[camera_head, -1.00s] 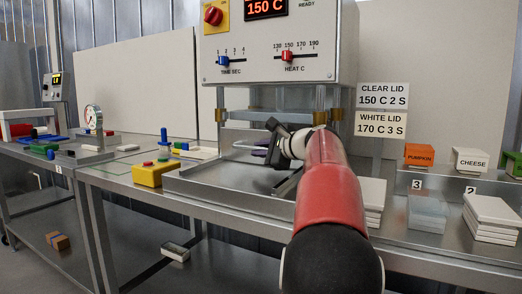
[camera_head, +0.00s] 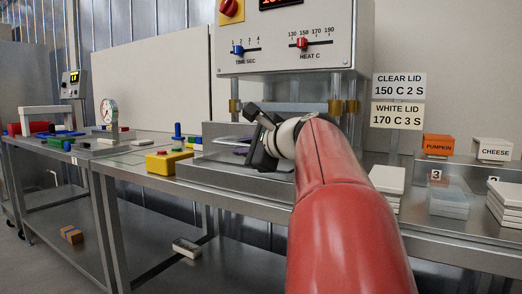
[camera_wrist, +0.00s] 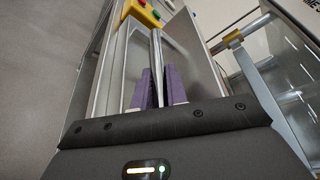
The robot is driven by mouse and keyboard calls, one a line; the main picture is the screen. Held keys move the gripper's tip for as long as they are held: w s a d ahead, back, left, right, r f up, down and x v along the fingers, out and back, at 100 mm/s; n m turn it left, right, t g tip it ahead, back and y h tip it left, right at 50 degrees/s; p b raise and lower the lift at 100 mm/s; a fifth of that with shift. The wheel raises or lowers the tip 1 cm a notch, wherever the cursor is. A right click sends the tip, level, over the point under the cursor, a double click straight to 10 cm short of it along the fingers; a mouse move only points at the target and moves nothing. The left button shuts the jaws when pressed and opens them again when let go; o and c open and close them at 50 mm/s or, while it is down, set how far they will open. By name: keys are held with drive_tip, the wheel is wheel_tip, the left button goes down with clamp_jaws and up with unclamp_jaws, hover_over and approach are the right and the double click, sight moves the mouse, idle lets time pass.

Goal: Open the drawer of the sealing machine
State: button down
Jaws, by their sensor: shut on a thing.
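The sealing machine (camera_head: 295,50) is a white box with TIME SEC and HEAT C sliders, standing on metal posts at the back. Its low metal drawer or tray (camera_head: 225,174) lies beneath and in front of it, partly hidden by my red arm. My gripper (camera_head: 243,150) is at the tray area below the box. In the wrist view my gripper's purple fingers (camera_wrist: 160,88) are shut on a thin upright metal bar (camera_wrist: 156,50), which looks like the drawer's handle or edge. I cannot tell which, nor how far the drawer stands out.
A yellow button box (camera_head: 167,162) sits left of the tray; it also shows in the wrist view (camera_wrist: 141,12). White lids (camera_head: 387,180) stand stacked at the right, near the CLEAR LID and WHITE LID signs (camera_head: 398,100). The floor in front of the bench is clear.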

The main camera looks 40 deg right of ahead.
drive_tip(key=s+a, duration=0.3)
drive_tip(key=a, duration=0.6)
drive_tip(key=shift+s, duration=0.35)
drive_tip(key=shift+d, duration=0.1)
drive_tip(key=c, duration=1.4)
unclamp_jaws()
